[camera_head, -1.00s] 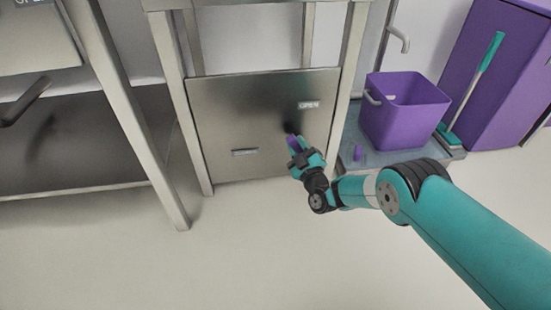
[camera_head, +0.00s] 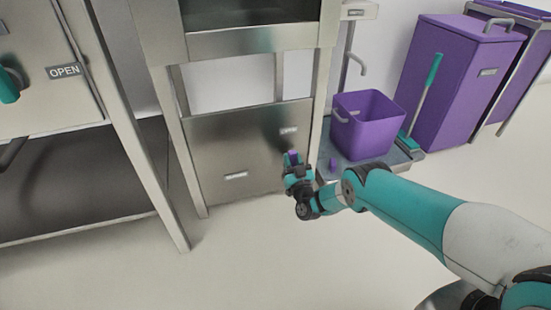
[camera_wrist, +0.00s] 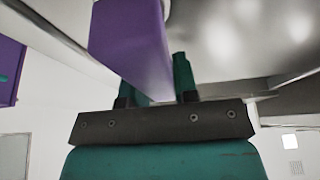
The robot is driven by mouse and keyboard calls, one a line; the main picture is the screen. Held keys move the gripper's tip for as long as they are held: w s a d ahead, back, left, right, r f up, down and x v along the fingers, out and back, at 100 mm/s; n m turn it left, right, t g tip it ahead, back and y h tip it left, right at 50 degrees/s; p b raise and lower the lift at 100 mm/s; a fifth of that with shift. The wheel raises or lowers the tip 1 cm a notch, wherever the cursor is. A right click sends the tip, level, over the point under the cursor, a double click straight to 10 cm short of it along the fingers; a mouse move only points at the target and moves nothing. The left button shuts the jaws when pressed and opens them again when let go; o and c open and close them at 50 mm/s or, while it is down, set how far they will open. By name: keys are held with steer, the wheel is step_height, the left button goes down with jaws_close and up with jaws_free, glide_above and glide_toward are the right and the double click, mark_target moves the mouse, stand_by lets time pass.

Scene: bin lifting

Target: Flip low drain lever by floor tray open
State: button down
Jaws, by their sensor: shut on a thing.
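In the wrist view the purple lever (camera_wrist: 128,40) runs down between the teal fingers (camera_wrist: 158,85), large and close. The lever's pivot is hidden in the head view. The floor tray (camera_head: 408,152) is a low grey platform right of the panel.
A purple bin (camera_head: 366,125) and a small purple piece (camera_head: 333,164) are on the tray. A teal-handled brush (camera_head: 425,95) leans beside a tall purple bin (camera_head: 455,80). A steel table leg (camera_head: 140,140) stands at left. The floor in front is clear.

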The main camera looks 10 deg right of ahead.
steer(key=shift+r, duration=0.1)
stand_by(0.3)
steer(key=c, duration=0.9)
jaws_free()
steer(key=shift+s, duration=0.1)
steer(key=shift+s+d+p, duration=0.15)
steer(key=shift+s+p, duration=0.45)
steer(key=shift+p, duration=0.5)
steer(key=p+v, duration=0.2)
steer(key=v, duration=0.3)
steer(key=p+v, duration=0.3)
steer(key=v, duration=0.3)
steer(key=p+v, duration=0.2)
steer(key=v, duration=0.3)
steer(key=shift+f+p, duration=0.3)
steer(key=shift+f, duration=0.1)
